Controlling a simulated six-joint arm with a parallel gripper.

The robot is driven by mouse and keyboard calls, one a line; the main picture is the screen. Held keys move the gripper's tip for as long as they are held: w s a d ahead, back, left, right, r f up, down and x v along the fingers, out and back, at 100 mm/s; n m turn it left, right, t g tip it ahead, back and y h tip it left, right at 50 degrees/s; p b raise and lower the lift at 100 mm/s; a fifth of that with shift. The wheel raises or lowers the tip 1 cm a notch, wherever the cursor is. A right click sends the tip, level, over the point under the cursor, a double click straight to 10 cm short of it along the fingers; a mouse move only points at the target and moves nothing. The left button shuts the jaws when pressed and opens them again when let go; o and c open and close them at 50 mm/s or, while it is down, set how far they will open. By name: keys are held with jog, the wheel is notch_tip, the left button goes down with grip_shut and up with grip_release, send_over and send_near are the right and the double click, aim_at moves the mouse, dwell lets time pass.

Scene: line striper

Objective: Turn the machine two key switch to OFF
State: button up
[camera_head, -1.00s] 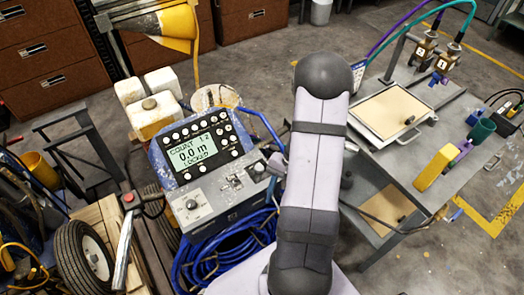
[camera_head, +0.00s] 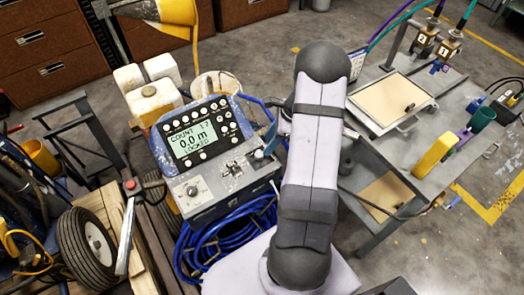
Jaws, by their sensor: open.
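A blue-framed console (camera_head: 205,135) stands left of my arm. My gripper is hidden behind the arm.
Coiled blue hose (camera_head: 225,240) hangs under the panel. A grey bench (camera_head: 405,150) at right holds a framed board (camera_head: 390,103), two brass pieces tagged 1 and 2, and a yellow block (camera_head: 433,156). A wheel (camera_head: 86,248) and wooden boards lie at left.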

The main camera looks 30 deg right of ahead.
aim_at(260, 154)
jog(key=shift+p+x, duration=0.95)
jog(key=shift+x, duration=2.6)
jog(key=c, duration=1.1)
